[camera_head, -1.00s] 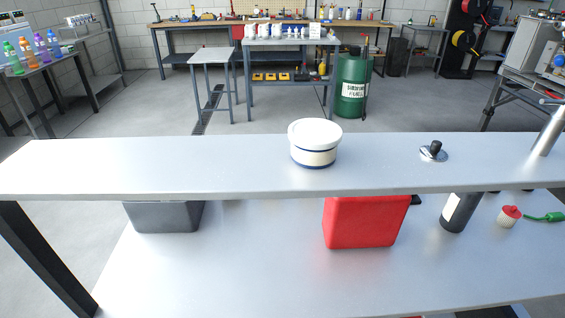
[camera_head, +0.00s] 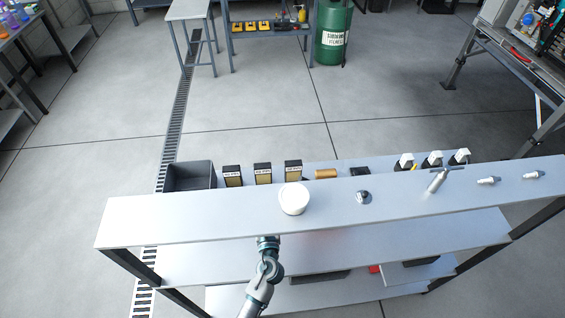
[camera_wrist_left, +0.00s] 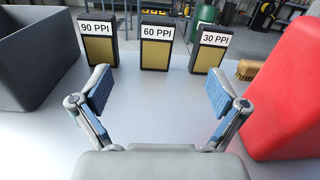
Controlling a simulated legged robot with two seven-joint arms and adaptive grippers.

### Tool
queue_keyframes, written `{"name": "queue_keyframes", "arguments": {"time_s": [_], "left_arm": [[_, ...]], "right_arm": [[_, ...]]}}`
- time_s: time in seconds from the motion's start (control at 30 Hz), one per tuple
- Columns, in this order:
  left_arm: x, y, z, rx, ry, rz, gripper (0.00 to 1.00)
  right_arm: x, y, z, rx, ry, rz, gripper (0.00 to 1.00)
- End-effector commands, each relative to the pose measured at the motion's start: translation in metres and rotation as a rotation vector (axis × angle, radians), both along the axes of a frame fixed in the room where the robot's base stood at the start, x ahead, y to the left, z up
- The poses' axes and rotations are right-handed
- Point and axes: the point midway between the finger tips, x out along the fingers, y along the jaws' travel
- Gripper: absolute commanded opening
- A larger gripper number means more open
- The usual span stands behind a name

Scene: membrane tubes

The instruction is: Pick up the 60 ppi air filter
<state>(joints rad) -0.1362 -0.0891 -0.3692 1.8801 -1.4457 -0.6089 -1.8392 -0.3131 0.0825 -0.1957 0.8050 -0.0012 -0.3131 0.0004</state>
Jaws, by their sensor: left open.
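The 60 ppi air filter (camera_wrist_left: 156,45) stands upright in the left wrist view, a black-framed block with a yellow face and a "60 PPI" label. It also shows as the middle block of three in the head view (camera_head: 263,174). My left gripper (camera_wrist_left: 160,90) is open and empty, its fingers spread either side of the filter's line, with the filter ahead and apart from them. In the head view the left forearm reaches in under the top shelf, which hides the fingers. The 90 PPI filter (camera_wrist_left: 98,42) stands to the left and the 30 PPI filter (camera_wrist_left: 210,50) to the right.
A dark grey bin (camera_wrist_left: 40,60) is close on the left and a red container (camera_wrist_left: 290,95) close on the right. A brush (camera_wrist_left: 247,69) lies behind the red container. The top shelf (camera_head: 150,220) holds a white tub (camera_head: 294,199). The surface before the filters is clear.

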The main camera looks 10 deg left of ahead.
Motion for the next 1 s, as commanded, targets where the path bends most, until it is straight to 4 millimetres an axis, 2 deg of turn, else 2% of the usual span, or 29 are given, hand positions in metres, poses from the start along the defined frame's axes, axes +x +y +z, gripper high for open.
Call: {"name": "queue_keyframes", "arguments": {"time_s": [0.03, 0.1, 0.2, 0.6, 1.0], "left_arm": [[-0.002, 0.001, 0.002, 0.023, 0.011, 0.010, 0.98], [-0.002, 0.002, 0.001, 0.048, 0.022, 0.020, 0.98], [0.006, 0.005, 0.000, 0.060, 0.026, 0.026, 0.98], [0.092, 0.031, -0.001, 0.056, 0.024, 0.024, 0.98], [0.134, 0.043, 0.002, 0.055, 0.024, 0.024, 0.98]], "right_arm": [[-0.013, -0.003, 0.003, -0.006, 0.027, -0.001, 0.97], [-0.024, -0.006, 0.002, -0.010, 0.050, -0.003, 0.97], [-0.030, -0.007, 0.001, -0.012, 0.063, -0.004, 0.97], [-0.029, -0.006, 0.001, -0.012, 0.059, -0.003, 0.97], [-0.024, -0.004, 0.001, -0.012, 0.062, -0.005, 0.97]]}}
